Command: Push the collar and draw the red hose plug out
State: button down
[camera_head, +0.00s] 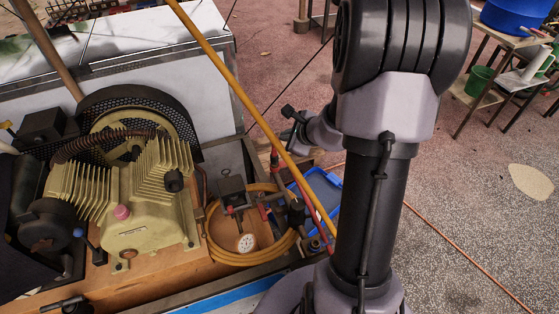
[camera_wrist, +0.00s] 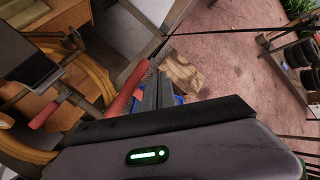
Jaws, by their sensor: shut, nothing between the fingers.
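In the wrist view my gripper (camera_wrist: 158,90) is shut and empty, its grey fingers side by side. A long red cylindrical piece (camera_wrist: 125,92) lies just left of the fingers; I cannot tell whether they touch. A second, shorter red piece (camera_wrist: 46,113) sits further left, by a thin metal pipe. In the head view, red parts show on the pipework (camera_head: 263,211) beside the coiled hose, and a thin red hose (camera_head: 319,230) runs down near my arm. Which red part is the plug is unclear, and the collar is not distinguishable.
The compressor (camera_head: 135,205) fills the cart's left side. A yellow hose coil (camera_head: 222,253) surrounds a gauge (camera_head: 246,243) and black box (camera_head: 231,190). A yellow pole (camera_head: 235,85) slants across. A blue tray (camera_head: 318,188) lies behind my arm. Open floor (camera_head: 450,215) is right.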

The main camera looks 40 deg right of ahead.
aim_at(285, 165)
notch_tip(285, 165, down, 9)
jog(key=b, duration=0.8)
dwell(1.8)
jog(key=shift+f+b, duration=0.3)
jog(key=shift+b, duration=0.3)
jog(key=shift+f, duration=0.5)
dwell(0.4)
jog(key=shift+r+p, duration=0.5)
jog(key=shift+r, duration=0.45)
